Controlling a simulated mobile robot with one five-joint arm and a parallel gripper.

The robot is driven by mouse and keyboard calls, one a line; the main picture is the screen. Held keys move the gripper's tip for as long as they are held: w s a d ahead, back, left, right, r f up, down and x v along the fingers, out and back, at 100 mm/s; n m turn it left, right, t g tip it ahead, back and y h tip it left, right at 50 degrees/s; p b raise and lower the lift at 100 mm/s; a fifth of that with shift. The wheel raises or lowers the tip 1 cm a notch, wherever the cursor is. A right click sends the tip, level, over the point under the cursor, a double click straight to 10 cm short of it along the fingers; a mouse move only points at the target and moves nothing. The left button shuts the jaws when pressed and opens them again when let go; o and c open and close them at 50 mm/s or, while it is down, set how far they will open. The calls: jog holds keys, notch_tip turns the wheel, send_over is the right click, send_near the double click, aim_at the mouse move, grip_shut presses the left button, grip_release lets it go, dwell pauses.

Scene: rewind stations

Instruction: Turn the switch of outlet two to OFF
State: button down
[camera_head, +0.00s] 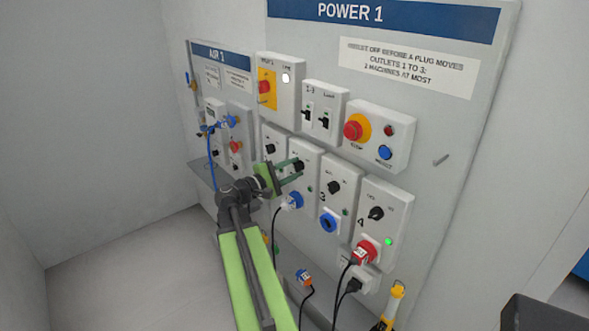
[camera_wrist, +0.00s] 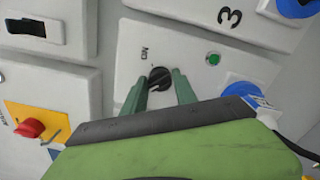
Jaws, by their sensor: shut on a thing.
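The outlet two panel (camera_head: 312,157) is the second from the left in the row of white outlet boxes, beside outlet three. Its black rotary switch (camera_wrist: 159,77) sits between my two green fingers in the wrist view. My gripper (camera_head: 294,170) reaches it from the left, and its fingers (camera_wrist: 160,81) are shut on the switch. The fingers partly cover the switch and its lettering; an ON mark shows beside it, but I cannot read the pointer surely. A green lamp (camera_wrist: 213,59) is on the same panel. A blue plug (camera_head: 295,200) sits below the switch.
Outlet three (camera_head: 333,187) has an empty blue socket (camera_head: 328,222). Outlet four (camera_head: 376,213) has a lit green lamp (camera_head: 388,241) and a red plug (camera_head: 366,250). A red stop button (camera_head: 353,128) and breakers (camera_head: 322,121) sit above. Cables hang below the outlets.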

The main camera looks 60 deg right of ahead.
jog(key=c, duration=1.1)
grip_release()
jog(key=shift+f, duration=0.15)
jog(key=shift+o, duration=0.4)
jog(key=v, duration=1.7)
jog(key=shift+w+a, duration=0.15)
jog(key=shift+a, duration=0.05)
